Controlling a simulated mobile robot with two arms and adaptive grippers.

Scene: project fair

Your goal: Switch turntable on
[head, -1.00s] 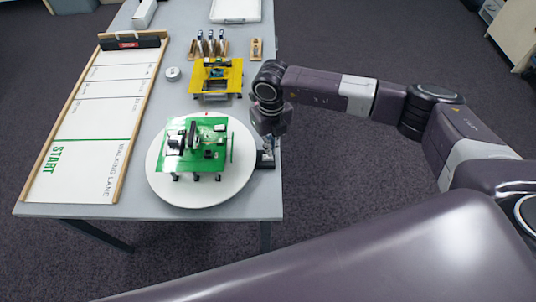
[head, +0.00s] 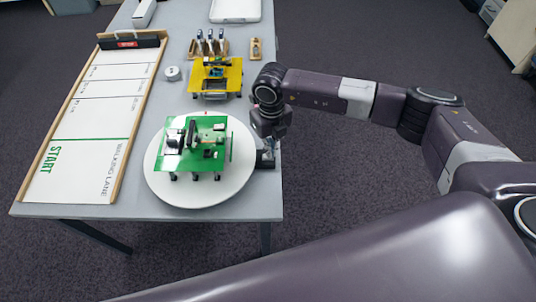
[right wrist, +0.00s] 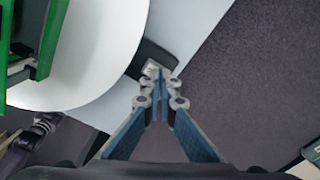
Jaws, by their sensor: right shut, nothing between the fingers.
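The turntable (head: 237,178) is a white round disc near the table's front right corner, and it also shows in the right wrist view (right wrist: 105,45). A green walking machine (head: 188,158) stands on it. A small dark box (head: 265,160) sits at the disc's right side by the table edge. In the right wrist view the box (right wrist: 141,60) has a small pale part at its end, partly hidden by my fingertips. My right gripper (right wrist: 157,74) is shut and empty, pointing down with its tips at that end of the box. I cannot tell whether they touch. My left gripper is not in view.
A yellow machine (head: 217,82) stands behind the turntable, with several small upright items behind it. A round grey tin (head: 173,74) is left of it. A walking lane board (head: 78,150) fills the table's left side. Open floor lies right of the table.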

